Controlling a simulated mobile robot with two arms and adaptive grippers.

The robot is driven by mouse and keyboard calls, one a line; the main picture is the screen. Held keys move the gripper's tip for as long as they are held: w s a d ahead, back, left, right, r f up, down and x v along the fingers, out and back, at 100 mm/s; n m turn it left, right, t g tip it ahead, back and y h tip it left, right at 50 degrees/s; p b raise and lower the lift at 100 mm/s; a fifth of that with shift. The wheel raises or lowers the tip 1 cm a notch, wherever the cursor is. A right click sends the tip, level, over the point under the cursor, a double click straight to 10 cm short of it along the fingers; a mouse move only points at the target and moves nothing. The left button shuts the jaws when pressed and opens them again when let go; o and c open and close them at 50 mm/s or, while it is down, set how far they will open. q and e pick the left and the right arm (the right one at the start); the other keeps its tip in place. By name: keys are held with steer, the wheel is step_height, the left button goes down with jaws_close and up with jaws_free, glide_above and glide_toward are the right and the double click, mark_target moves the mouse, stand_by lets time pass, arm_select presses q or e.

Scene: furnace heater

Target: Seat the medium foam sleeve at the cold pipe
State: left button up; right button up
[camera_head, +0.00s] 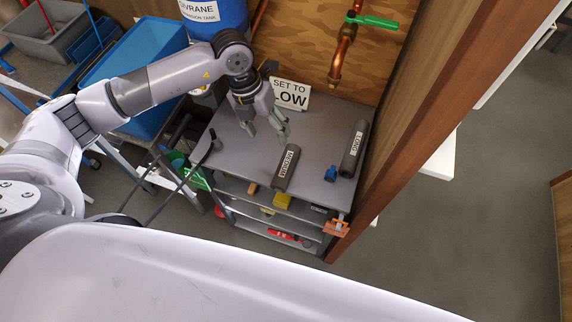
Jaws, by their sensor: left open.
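The medium foam sleeve (278,184), a dark grey tube with a white label, lies on the grey top of a shelf cart (235,133). My left gripper (267,137) is open and empty, pointing down just behind and above the sleeve's far end. I cannot tell whether a fingertip touches the sleeve. A copper pipe (337,66) with a green valve handle (378,21) runs down the plywood wall behind the cart. I see no marking that shows whether it is the cold pipe. My right gripper is not in view.
A long foam sleeve (346,165) lies to the right, near a small blue part (331,173). A "SET TO LOW" sign (291,95) stands at the back. A wooden post (440,95) borders the cart's right side. The cart top's middle is mostly clear.

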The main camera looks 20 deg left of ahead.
arm_select(q)
steer(key=p, duration=0.2)
glide_toward(284, 163)
steer(key=x, duration=0.5)
steer(key=shift+s+a+f, duration=0.15)
steer(key=shift+s+f, duration=0.05)
steer(key=shift+s, duration=0.05)
steer(key=shift+d+f, duration=0.25)
steer(key=shift+f, duration=0.3)
steer(key=p+x, duration=0.1)
steer(key=x, duration=0.3)
steer(key=shift+w+d, duration=0.1)
steer(key=shift+w, duration=0.1)
steer(key=shift+f, duration=0.1)
steer(key=shift+c, duration=0.5)
steer(key=c, duration=0.8)
